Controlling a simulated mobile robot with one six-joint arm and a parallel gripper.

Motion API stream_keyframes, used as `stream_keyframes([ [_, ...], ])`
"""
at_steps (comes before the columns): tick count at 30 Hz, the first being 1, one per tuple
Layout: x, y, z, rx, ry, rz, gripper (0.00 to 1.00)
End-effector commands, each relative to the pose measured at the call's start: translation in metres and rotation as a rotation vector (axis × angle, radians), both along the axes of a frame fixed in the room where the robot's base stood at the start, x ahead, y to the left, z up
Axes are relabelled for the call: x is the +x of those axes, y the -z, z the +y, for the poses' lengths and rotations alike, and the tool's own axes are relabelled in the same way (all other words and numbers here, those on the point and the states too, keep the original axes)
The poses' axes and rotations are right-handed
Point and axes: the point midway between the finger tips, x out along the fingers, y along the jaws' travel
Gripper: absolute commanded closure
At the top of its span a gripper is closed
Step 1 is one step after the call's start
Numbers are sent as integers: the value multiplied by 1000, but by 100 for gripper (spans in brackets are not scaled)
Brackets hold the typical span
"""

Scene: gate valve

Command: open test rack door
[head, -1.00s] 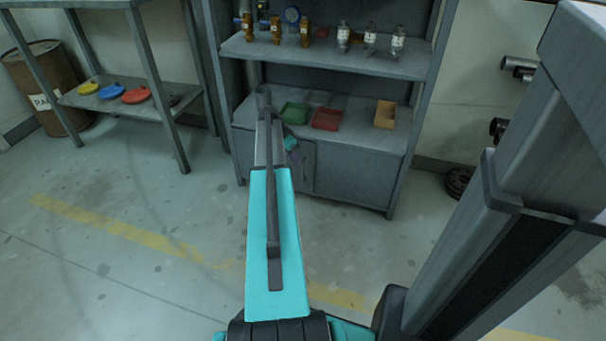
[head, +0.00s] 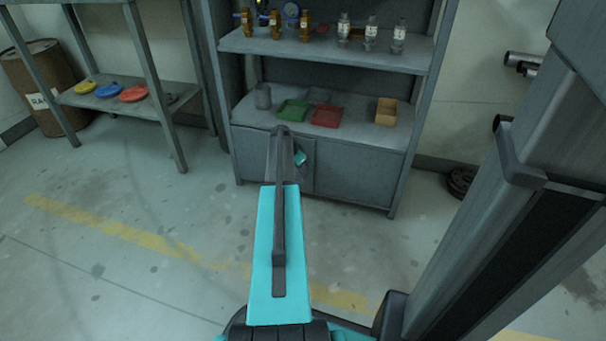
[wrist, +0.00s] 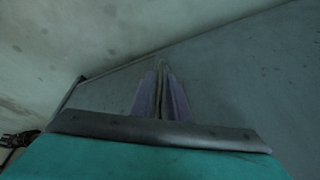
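The test rack (head: 345,165) is a grey metal rack with shelves above and a cabinet below. Its left door (head: 252,155) is partly hidden behind my arm and looks shut or nearly so. My gripper (head: 300,158) is at that door's right side, mostly hidden by my arm in the head view. In the wrist view, the two purple fingers (wrist: 160,97) are close together in front of a grey panel (wrist: 225,75). A narrow strip shows between them. I cannot make out a handle or whether they hold one.
Green (head: 293,110) and red (head: 326,116) trays and a tan box (head: 386,111) sit on the cabinet top. A table (head: 120,95) stands left. The floor (head: 150,270) in front is clear.

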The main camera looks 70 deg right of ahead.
Motion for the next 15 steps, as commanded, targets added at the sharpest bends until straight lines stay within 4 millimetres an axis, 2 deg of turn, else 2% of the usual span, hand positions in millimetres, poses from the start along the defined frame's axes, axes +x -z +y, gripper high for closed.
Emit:
stream_keyframes([
  [4,-2,9,-3,0,0,0,85],
  [14,-2,9,-3,0,0,0,85],
  [15,-2,9,-3,0,0,0,91],
])
